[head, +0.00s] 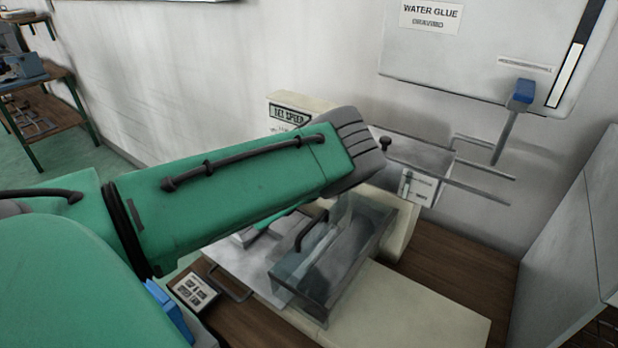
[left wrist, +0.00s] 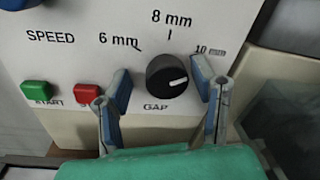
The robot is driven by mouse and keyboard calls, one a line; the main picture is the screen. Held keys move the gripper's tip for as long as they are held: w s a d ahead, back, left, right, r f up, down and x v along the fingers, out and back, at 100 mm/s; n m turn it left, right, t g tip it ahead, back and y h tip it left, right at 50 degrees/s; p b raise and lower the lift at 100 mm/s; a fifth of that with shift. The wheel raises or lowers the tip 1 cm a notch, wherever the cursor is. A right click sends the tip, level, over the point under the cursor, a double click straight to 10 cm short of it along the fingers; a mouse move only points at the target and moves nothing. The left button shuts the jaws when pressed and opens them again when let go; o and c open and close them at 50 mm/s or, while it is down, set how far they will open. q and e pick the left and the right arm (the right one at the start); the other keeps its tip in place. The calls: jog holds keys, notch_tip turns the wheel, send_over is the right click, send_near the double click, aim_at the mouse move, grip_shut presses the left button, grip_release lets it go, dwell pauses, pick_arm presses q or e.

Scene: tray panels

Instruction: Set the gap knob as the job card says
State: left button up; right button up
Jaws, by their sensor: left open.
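The gap knob (left wrist: 163,71) is a round black knob with a white mark on a white panel, in the left wrist view. Its mark points right, below the 10 mm label (left wrist: 210,50). The 6 mm label (left wrist: 118,40) is up left of it and the 8 mm label (left wrist: 172,17) above. My left gripper (left wrist: 161,80) is open, with one blue-grey finger on each side of the knob; I cannot tell whether either touches it. In the head view my green left arm hides the knob and gripper. A small printed card (head: 194,290) lies front left, too small to read.
Green START (left wrist: 36,92) and red (left wrist: 88,93) buttons sit left of the knob. A clear guard with a black handle (head: 312,230) stands below my arm. A blue-ended lever (head: 520,95) hangs by the WATER GLUE panel (head: 430,55). A grey panel (head: 575,220) bounds the right.

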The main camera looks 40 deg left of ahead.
pick_arm(q)
jog(key=shift+d, duration=0.15)
jog(key=shift+c, duration=0.3)
jog(key=shift+d+r, duration=0.1)
jog(key=shift+d, duration=0.05)
jog(key=c, duration=1.1)
